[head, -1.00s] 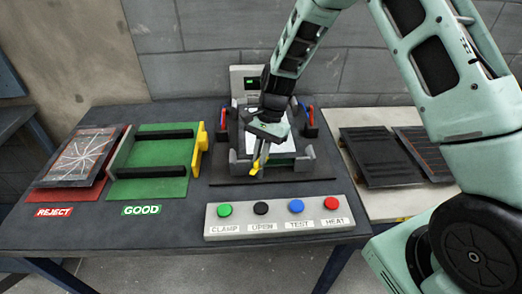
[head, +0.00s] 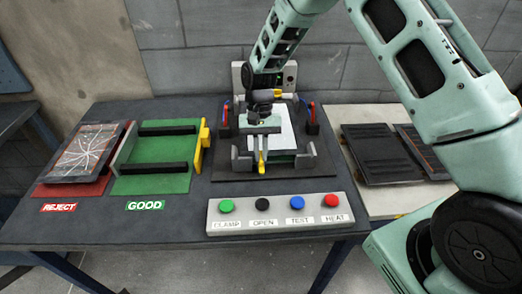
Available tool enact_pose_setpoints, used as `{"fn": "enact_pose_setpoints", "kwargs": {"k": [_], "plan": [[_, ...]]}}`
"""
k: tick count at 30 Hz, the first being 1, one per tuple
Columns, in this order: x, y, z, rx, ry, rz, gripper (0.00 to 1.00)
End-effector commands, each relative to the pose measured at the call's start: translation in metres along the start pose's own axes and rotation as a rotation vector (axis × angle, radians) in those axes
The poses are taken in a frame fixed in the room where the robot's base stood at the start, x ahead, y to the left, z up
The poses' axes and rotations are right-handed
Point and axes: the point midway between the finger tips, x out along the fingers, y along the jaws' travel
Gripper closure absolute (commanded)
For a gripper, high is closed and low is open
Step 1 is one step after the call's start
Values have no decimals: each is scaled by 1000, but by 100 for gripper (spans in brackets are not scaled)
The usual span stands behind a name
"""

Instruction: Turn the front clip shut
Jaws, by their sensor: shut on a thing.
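The front clip (head: 261,163) is a small yellow lever at the front edge of the test fixture (head: 230,171). It points towards the front, nearly straight up and down in the picture. My gripper (head: 261,148) is above the fixture's front and shut on the front clip. The gripper and wrist hide the clip's upper part. A white-topped panel (head: 286,128) lies in the fixture, partly hidden behind my wrist.
A second yellow piece (head: 285,94) shows at the fixture's back. Red and blue posts (head: 311,115) stand at its sides. A button box (head: 280,213) lies in front. The green GOOD rack (head: 150,185) and REJECT tray (head: 75,188) are left; dark panels (head: 375,155) are right.

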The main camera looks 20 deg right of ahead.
Motion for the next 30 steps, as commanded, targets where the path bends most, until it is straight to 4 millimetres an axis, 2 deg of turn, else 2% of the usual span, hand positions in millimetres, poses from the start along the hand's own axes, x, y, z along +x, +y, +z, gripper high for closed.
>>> {"fn": "enact_pose_setpoints", "kwargs": {"k": [14, 15, 17, 26, 30], "plan": [[0, 0, 0, -15, 2, 5, 100], [-1, 0, 0, -15, 2, 5, 85], [0, 0, 0, -14, 2, 5, 69], [-1, 0, 0, -13, 1, 5, 69], [-12, -1, -1, -13, 4, 3, 69]]}}
